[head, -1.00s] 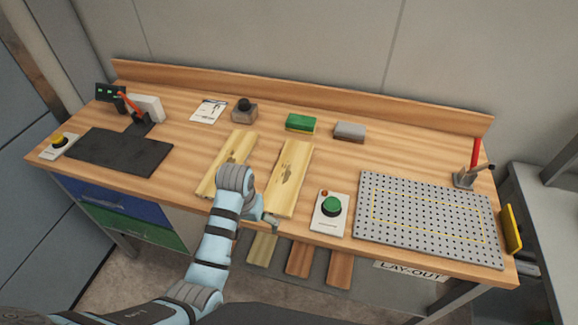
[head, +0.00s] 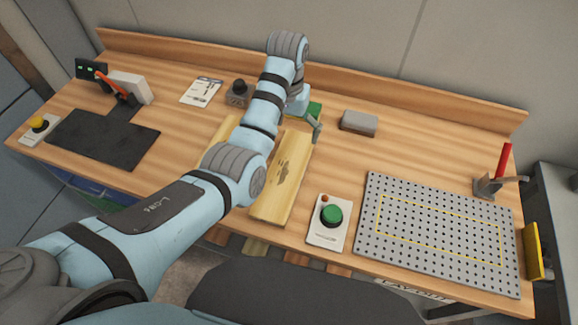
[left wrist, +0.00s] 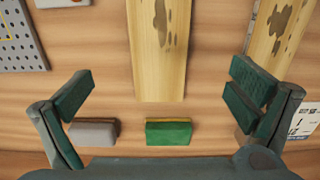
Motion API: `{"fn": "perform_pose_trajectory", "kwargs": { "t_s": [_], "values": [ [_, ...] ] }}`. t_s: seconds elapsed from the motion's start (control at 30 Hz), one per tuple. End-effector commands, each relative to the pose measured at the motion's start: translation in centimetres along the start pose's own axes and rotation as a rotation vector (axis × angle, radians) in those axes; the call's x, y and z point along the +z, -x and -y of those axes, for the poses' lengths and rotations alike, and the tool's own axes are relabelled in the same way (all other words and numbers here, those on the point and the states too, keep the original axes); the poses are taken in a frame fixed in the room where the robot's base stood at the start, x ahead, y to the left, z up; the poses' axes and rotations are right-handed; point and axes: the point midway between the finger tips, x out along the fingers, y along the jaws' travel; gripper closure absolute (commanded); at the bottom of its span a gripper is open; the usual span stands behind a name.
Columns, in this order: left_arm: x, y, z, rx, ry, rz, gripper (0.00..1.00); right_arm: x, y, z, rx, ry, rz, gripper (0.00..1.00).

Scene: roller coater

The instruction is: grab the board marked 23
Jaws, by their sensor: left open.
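Two pale yellow boards lie side by side on the bench. The right board (head: 284,180) has a dark stain; the left board (head: 217,140) is largely hidden behind my left arm. I cannot read a 23 on either. My left gripper (head: 312,124) is over the far end of the right board, near the green block. In the left wrist view, my gripper (left wrist: 160,95) is open and empty, with its fingers apart on either side of the stained board (left wrist: 158,50). The other board (left wrist: 276,35) lies to the right there, also stained. My right gripper is not in view.
A green block (left wrist: 168,132) and a grey block (head: 358,122) lie beyond the boards. A green-button box (head: 330,222) and a perforated plate (head: 440,235) are to the right. A dark mat (head: 105,138) is at left, and a knobbed block (head: 238,92) stands behind.

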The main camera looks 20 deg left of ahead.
Motion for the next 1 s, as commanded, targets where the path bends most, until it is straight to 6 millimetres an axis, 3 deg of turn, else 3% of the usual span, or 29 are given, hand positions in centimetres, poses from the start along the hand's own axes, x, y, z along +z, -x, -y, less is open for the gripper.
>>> {"fn": "perform_pose_trajectory", "kwargs": {
  "t_s": [0.03, 0.2, 0.37, 0.6, 0.83, 1.0],
  "values": [
    [0.3, -2.3, -0.1, 0.000, -0.001, 0.007, 0.00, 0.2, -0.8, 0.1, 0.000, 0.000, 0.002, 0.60],
    [0.1, -6.4, -0.1, 0.000, -0.002, 0.005, 0.00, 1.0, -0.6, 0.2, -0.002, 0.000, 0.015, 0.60],
    [0.4, -8.3, 0.0, 0.001, 0.000, 0.005, 0.00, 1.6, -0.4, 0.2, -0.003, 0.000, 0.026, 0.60],
    [1.1, -12.5, -0.1, 0.001, 0.000, 0.004, 0.00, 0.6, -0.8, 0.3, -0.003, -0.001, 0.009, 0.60],
    [1.1, -12.7, -0.1, 0.001, 0.000, 0.001, 0.02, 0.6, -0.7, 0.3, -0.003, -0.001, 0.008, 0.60],
    [1.1, -12.7, -0.1, 0.001, 0.000, 0.001, 0.29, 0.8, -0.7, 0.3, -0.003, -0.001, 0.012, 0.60]
  ]
}}
